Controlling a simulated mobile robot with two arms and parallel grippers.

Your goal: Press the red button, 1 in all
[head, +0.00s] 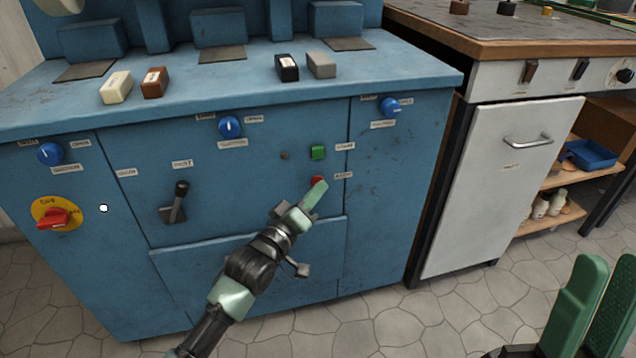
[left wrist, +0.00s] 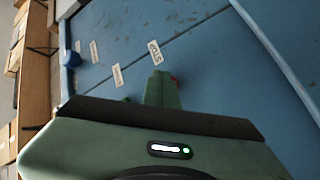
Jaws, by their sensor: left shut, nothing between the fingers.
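The red button (head: 317,180) is on the front of the blue machine cabinet, below a green button. My left gripper (head: 318,190) is shut and empty, its green fingertips right at the red button and covering part of it. I cannot tell whether they touch it.
The green button (head: 318,152) sits just above the red one. The blue cabinet (head: 250,190) also carries blue knobs, a black lever (head: 177,200) and a red rotary switch (head: 54,218) on yellow. A white-doored bench (head: 500,190) stands to the right. Tiled floor is clear in front.

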